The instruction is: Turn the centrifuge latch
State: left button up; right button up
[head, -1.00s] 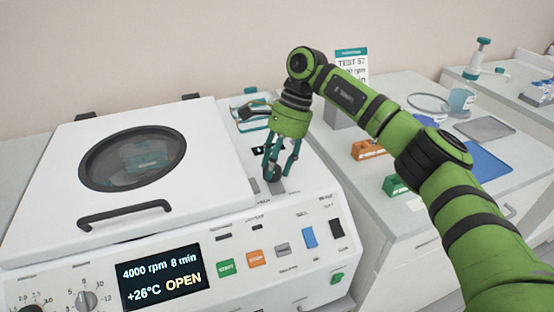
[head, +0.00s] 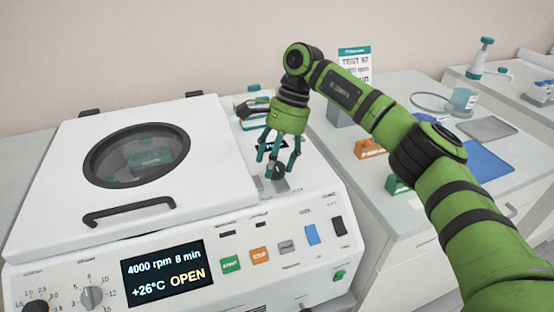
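The centrifuge (head: 330,205) is a white box with a closed lid (head: 75,170) and a round dark-rimmed window. Its display (head: 165,272) reads 4000 rpm, 8 min, +26°C and OPEN. The latch, a small dark round knob (head: 278,171), sits on the top deck right of the lid, on a grey plate. My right gripper (head: 280,174) points down over it, its teal fingers spread on either side of the knob. The fingers look apart from the knob, but contact is hard to judge. My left gripper is out of view.
A green START button (head: 230,264), an orange STOP button (head: 260,255) and a blue switch (head: 312,234) line the front panel. An orange block (head: 369,149) and a blue mat (head: 488,163) lie on the counter at right. A sign (head: 355,62) stands behind my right arm.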

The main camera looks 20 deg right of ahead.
jog(key=shift+d+f, duration=0.15)
jog(key=shift+d, duration=0.1)
jog(key=v, duration=1.2)
dwell(0.3)
